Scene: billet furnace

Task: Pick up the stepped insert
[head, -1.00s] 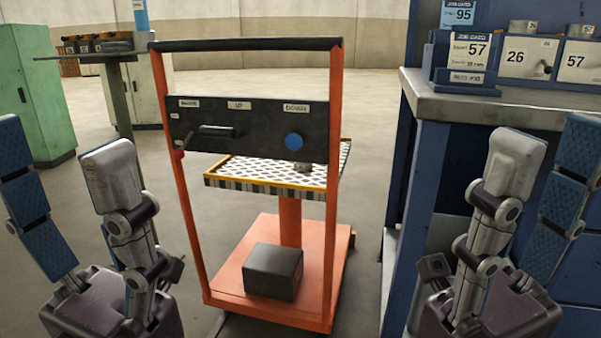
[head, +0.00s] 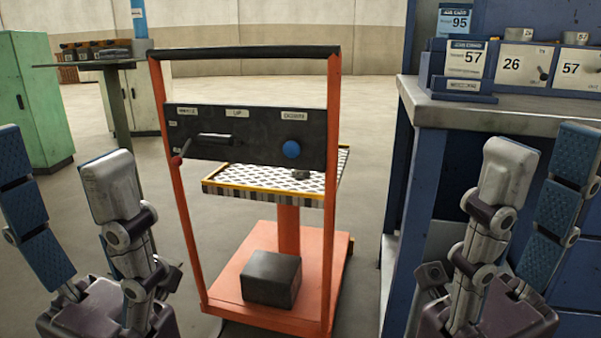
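A small grey piece (head: 300,174) lies on the checkered lift platform (head: 225,188) of the orange cart. It may be the stepped insert, but it is too small and partly covered by the cart's panel to tell its steps. My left gripper (head: 70,185) is at the left, fingers wide apart, empty. My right gripper (head: 530,180) is at the right, before the blue bench, also open and empty. Both are nearer to me than the cart and apart from the piece.
The orange cart (head: 225,270) has a tall handle frame, a black panel (head: 250,135) with a blue button (head: 291,149), and a dark block (head: 271,278) on its base. A blue bench (head: 480,112) with numbered boxes stands right. A green cabinet (head: 35,100) stands left.

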